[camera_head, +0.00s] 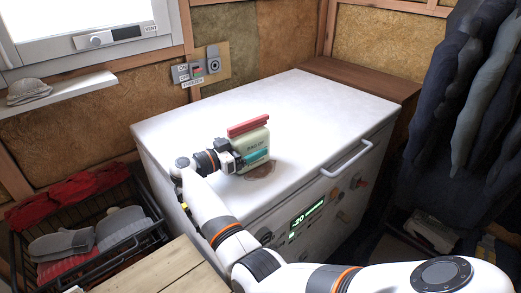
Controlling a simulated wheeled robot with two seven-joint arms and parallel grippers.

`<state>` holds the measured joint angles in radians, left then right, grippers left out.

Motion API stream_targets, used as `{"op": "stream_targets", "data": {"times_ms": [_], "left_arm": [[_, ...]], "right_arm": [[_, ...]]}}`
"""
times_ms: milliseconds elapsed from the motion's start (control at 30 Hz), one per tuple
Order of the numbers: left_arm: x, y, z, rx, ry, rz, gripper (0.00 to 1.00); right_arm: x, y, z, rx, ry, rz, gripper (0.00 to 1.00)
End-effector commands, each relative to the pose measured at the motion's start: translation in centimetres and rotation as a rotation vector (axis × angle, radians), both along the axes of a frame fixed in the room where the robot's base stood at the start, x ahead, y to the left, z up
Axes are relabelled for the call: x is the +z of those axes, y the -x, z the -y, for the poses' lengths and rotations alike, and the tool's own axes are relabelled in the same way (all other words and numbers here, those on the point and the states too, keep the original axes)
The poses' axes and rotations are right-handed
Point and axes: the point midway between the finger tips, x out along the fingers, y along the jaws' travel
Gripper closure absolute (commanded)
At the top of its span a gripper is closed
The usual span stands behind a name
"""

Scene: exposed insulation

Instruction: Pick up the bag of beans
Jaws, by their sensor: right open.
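The bag of beans (255,141) is a pale green bag with dark print, a teal patch low down and a red strip along its top. It stands upright on the white chest freezer (310,106), near the front edge. My right gripper (236,160) is open at the bag's left side, its fingers close against the bag. I cannot tell whether they touch it, and the bag hides part of the fingers. My left gripper is not in view.
The freezer's handle (346,159) sticks out at the front. A wire basket (95,262) with gloves stands at left, and dark coats (475,80) hang at right. The rest of the freezer top is clear.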

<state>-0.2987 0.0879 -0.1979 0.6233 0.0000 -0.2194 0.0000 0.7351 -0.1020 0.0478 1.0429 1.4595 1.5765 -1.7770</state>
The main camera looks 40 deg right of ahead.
Motion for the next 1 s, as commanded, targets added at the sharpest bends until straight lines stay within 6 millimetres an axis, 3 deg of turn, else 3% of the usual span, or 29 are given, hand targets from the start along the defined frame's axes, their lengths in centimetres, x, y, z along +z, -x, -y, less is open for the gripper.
{"op": "stream_targets", "data": {"times_ms": [167, 600, 867, 1000], "left_arm": [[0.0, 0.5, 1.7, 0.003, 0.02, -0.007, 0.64], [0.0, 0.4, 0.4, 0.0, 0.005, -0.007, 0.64], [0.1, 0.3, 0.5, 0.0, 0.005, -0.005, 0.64], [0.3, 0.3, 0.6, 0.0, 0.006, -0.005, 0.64]], "right_arm": [[0.1, 0.0, -0.1, 0.002, -0.001, 0.001, 0.11], [0.3, 0.0, -0.1, 0.002, 0.002, 0.004, 0.8], [0.5, 0.0, -0.1, 0.002, 0.0, 0.004, 0.8], [2.3, -0.1, -0.1, 0.003, 0.001, 0.008, 0.8]]}}
